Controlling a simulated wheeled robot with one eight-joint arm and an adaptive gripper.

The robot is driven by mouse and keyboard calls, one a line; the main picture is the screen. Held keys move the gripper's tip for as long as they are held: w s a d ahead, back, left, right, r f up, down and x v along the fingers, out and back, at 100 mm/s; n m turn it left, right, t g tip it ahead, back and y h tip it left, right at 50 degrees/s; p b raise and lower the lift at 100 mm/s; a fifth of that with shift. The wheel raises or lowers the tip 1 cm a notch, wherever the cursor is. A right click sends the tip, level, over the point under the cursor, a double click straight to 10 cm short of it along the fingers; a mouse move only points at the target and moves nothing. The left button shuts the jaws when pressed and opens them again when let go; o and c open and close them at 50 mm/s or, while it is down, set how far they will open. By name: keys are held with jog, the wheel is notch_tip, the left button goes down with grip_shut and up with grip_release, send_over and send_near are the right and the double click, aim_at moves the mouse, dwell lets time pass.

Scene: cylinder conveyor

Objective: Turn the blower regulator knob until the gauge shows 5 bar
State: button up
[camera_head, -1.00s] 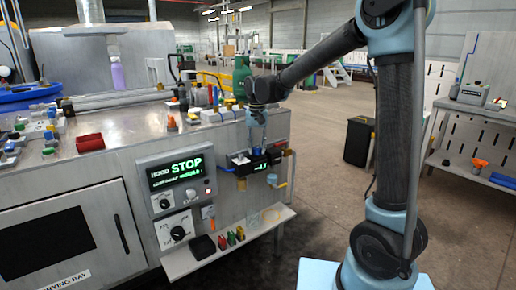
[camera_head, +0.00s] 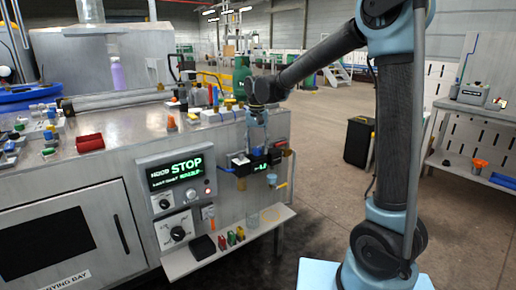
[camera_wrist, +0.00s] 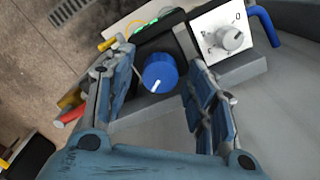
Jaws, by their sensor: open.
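The blower regulator is the dark unit on the bench's end face, with a green-lit gauge display (camera_head: 264,167) too small to read. In the wrist view a round blue knob (camera_wrist: 158,73) with a white pointer line sits on this unit, and the green display (camera_wrist: 150,22) lies above it, seen edge-on. My gripper (camera_wrist: 153,88) is open, with one finger on each side of the blue knob; contact cannot be told.
Beside the blue knob is a white dial plate (camera_wrist: 207,28) with a grey knob (camera_wrist: 232,38). A blue pipe (camera_wrist: 264,25) runs next to it. A hood panel (camera_head: 176,170) shows STOP. A shelf (camera_head: 220,250) with small items lies below.

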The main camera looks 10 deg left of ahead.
aim_at(257, 148)
notch_tip(257, 148, up, 12)
dwell(0.6)
jog(key=s+d+f+t, duration=0.15)
jog(key=s+d, duration=0.25)
jog(key=d, duration=0.9)
jog(key=s+d+f+g, duration=0.1)
jog(key=s+d+f, duration=0.2)
jog(key=d, duration=0.9)
jog(key=s+d+f+m+t, duration=0.1)
jog(key=s+d+f, duration=1.5)
jog(key=shift+s+f+t, duration=0.15)
jog(key=shift+s+t, duration=0.2)
jog(key=shift+d, duration=0.1)
